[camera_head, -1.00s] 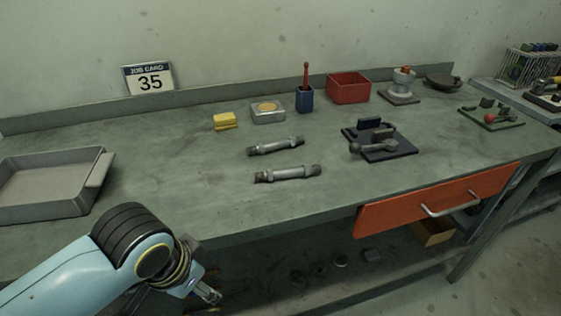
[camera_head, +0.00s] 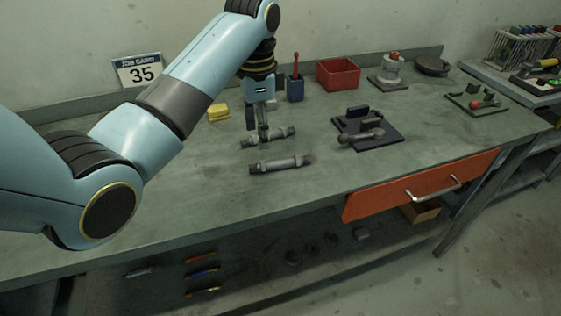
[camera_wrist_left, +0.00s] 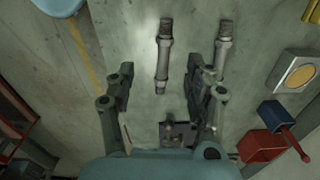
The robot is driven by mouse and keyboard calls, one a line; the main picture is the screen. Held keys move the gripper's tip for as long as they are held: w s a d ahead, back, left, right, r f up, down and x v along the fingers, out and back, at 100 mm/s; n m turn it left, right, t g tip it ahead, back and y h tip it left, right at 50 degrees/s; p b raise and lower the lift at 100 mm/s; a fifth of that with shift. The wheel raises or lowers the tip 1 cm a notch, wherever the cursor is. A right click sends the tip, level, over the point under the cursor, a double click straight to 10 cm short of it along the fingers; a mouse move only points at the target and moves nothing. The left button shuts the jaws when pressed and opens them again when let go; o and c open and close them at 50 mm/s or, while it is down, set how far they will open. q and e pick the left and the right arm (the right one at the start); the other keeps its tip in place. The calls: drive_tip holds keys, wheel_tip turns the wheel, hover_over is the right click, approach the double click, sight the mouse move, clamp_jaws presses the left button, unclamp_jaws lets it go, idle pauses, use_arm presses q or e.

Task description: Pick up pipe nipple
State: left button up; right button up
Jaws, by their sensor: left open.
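Two similar grey pipe pieces with dark threaded ends lie side by side on the bench. The near pipe nipple (camera_head: 281,163) also shows in the left wrist view (camera_wrist_left: 163,58). The far pipe nipple (camera_head: 280,134) also shows in the left wrist view (camera_wrist_left: 223,52), beside the right-hand finger. My left gripper (camera_head: 257,132) points down and partly covers the far one in the head view. It is open and empty; in the left wrist view its fingers (camera_wrist_left: 161,78) straddle the line of the near one. Its height is hard to judge. My right gripper is not in view.
A dark fixture (camera_head: 385,139) sits right of the pipes. Behind are a yellow block (camera_head: 218,112), a blue cup (camera_head: 295,89) with a red-handled tool, and a red bin (camera_head: 338,75). A tin (camera_wrist_left: 292,72) shows in the left wrist view. The bench front is clear.

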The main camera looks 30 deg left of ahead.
use_arm(q)
hover_over(263, 162)
drive_tip(key=f, duration=0.4)
drive_tip(key=shift+d+f, duration=0.15)
drive_tip(key=shift+d, duration=0.05)
drive_tip(key=shift+a+f, duration=0.15)
drive_tip(key=shift+f, duration=2.65)
clamp_jaws()
drive_tip(key=shift+r, duration=0.1)
